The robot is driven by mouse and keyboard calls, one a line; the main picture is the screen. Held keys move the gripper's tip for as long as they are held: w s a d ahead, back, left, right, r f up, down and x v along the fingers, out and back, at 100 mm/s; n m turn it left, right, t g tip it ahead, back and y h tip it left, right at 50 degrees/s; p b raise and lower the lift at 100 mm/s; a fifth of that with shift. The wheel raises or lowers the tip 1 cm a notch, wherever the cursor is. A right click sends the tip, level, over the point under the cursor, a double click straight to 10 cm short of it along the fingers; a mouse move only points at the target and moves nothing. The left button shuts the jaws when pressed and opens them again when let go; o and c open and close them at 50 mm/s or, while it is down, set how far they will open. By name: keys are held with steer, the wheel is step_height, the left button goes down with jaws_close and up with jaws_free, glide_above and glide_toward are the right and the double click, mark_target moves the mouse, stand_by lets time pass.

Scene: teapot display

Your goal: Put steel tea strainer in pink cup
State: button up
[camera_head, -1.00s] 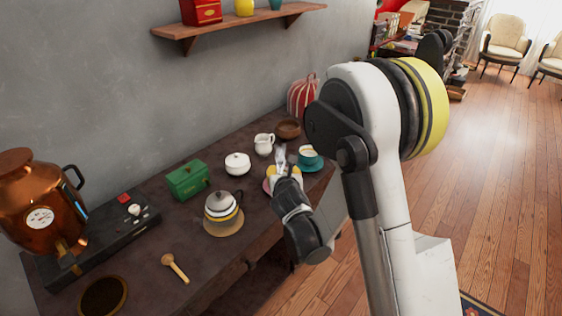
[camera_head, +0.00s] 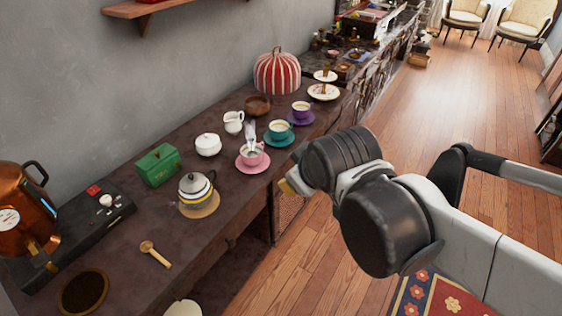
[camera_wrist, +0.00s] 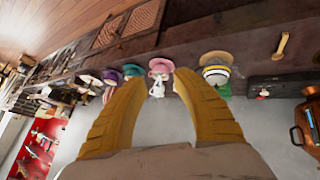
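The pink cup (camera_head: 251,157) stands on its pink saucer near the table's front edge in the head view. The steel tea strainer (camera_head: 250,134) stands up out of the cup, with its upper part above the rim. My gripper (camera_head: 287,187) is off to the right of the cup, past the table's front edge, and apart from it. Its fingers are mostly hidden behind my wrist in the head view. In the wrist view my gripper (camera_wrist: 158,79) shows two yellow fingers spread apart with nothing held. The pink cup (camera_wrist: 160,67) appears farther off, beyond the gap between the fingertips.
A teal cup (camera_head: 279,129) and a purple cup (camera_head: 301,109) stand beyond the pink cup. A white creamer (camera_head: 233,122), white sugar bowl (camera_head: 208,145), green box (camera_head: 158,166) and striped teapot (camera_head: 196,187) stand nearby. Open floor (camera_head: 450,105) lies right of the table.

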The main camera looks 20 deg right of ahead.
steer(key=s+m, duration=0.3)
steer(key=s+a+m, duration=0.1)
steer(key=s, duration=0.1)
steer(key=shift+s+f+g+y, duration=0.1)
steer(key=shift+f+g+y, duration=0.2)
steer(key=shift+g, duration=0.1)
